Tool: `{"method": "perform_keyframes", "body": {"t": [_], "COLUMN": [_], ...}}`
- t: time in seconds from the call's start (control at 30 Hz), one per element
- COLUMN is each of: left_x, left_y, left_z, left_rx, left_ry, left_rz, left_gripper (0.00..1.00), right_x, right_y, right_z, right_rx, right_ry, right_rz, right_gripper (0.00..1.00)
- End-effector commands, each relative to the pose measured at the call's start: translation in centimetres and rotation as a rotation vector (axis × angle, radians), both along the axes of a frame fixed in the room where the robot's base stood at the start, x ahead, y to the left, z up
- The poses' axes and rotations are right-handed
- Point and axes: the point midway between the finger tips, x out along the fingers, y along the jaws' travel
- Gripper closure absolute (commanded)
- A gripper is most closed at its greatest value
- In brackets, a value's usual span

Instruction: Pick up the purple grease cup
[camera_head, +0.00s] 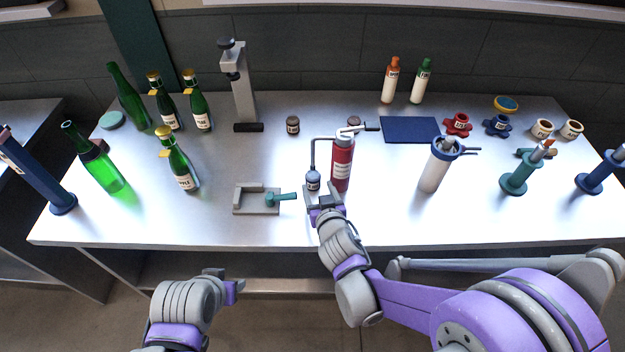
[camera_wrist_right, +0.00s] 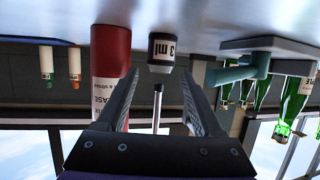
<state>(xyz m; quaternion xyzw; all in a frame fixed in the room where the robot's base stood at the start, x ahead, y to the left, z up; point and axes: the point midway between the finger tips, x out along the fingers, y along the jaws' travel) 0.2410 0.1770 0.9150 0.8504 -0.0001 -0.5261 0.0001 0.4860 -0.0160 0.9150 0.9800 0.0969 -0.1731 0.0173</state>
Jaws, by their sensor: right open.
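A small cup (camera_head: 313,181) with a dark rim and a white label stands beside the red grease dispenser (camera_head: 342,165), under its bent spout. In the right wrist view this cup (camera_wrist_right: 162,50) reads "3 ml"; it looks dark grey-blue, and I cannot confirm purple. The red dispenser (camera_wrist_right: 110,55) is close beside it there. My right gripper (camera_head: 323,193) is open, at the table's front side just before the cup. In its wrist view the jaws (camera_wrist_right: 160,95) point at the cup, which lies beyond the tips, between them. My left gripper (camera_head: 233,287) is low in front of the table, its jaws unclear.
A grey stand with a teal handle (camera_head: 257,200) lies left of the cup. Two small dark jars (camera_head: 293,125) (camera_head: 353,123) stand behind. A white canister (camera_head: 436,170) stands to the right, green bottles (camera_head: 183,165) to the left. The table front between dispenser and canister is clear.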

Motion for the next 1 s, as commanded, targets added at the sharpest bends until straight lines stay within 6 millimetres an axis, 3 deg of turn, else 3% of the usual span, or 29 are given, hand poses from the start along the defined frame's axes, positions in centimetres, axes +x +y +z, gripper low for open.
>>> {"method": "perform_keyframes", "body": {"t": [0.4,0.73,1.0], "left_x": [0.1,0.1,0.1], "left_y": [0.0,0.0,0.0], "left_z": [0.4,0.4,0.4], "left_rx": [0.0,0.0,0.0], "left_ry": [-0.002,-0.002,-0.002], "left_rz": [0.0,0.0,0.0], "left_gripper": [0.51,0.51,0.51], "right_x": [4.4,5.0,5.0], "right_y": [1.1,1.2,1.2], "right_z": [-1.5,-1.8,-1.8], "right_rx": [0.001,0.0,-0.001], "right_ry": [0.001,0.001,0.001], "right_rz": [-0.002,0.0,-0.001], "right_gripper": [0.32,0.32,0.8]}}
